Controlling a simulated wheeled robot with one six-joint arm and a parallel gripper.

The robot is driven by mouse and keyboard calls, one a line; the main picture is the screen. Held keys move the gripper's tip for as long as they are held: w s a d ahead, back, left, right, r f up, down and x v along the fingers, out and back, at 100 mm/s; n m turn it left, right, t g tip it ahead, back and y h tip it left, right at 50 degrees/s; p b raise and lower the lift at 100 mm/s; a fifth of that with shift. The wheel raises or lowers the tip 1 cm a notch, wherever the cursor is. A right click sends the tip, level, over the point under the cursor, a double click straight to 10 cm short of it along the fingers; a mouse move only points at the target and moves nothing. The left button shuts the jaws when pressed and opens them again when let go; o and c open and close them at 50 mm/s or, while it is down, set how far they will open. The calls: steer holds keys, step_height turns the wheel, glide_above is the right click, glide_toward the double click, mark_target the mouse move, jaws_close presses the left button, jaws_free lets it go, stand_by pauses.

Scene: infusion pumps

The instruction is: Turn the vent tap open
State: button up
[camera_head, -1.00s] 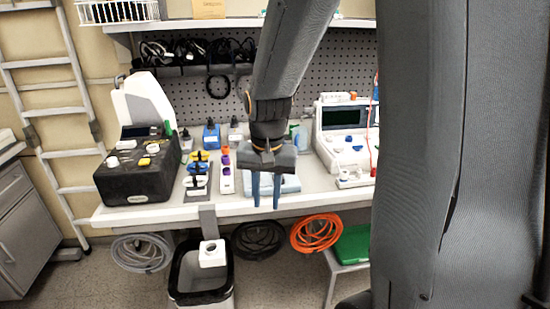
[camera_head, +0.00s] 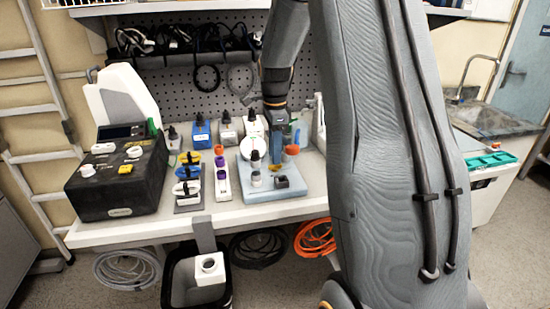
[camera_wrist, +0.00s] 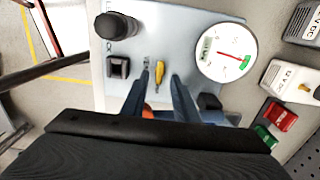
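A small yellow lever (camera_wrist: 159,68), which looks like the vent tap, stands on a pale blue-grey board (camera_wrist: 186,20). In the head view the yellow lever (camera_head: 274,169) shows just below my gripper, and the board (camera_head: 262,193) lies on the bench. My gripper (camera_wrist: 160,74) is open, with its two blue fingers apart. The lever shows between the fingertips; I cannot tell whether either finger touches it. In the head view my gripper (camera_head: 277,150) points down over the board. A round white gauge (camera_wrist: 226,52) with a red and green needle is right of the fingers.
A black knob (camera_wrist: 115,26) and a dark square block (camera_wrist: 118,67) are left of the fingers. An orange cap (camera_head: 291,150) is close to my gripper. A black pump box (camera_head: 118,178) and coloured clamps (camera_head: 188,172) stand to the left.

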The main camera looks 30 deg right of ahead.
mark_target(275, 168)
steer(key=shift+f, duration=1.55)
steer(key=shift+c, duration=0.2)
jaws_close()
steer(key=shift+n+p, duration=0.3)
steer(key=shift+p, duration=0.05)
steer(key=n+p, duration=0.1)
steer(key=n, duration=0.3)
steer(key=shift+n+p, duration=0.65)
steer(key=shift+n, duration=2.05)
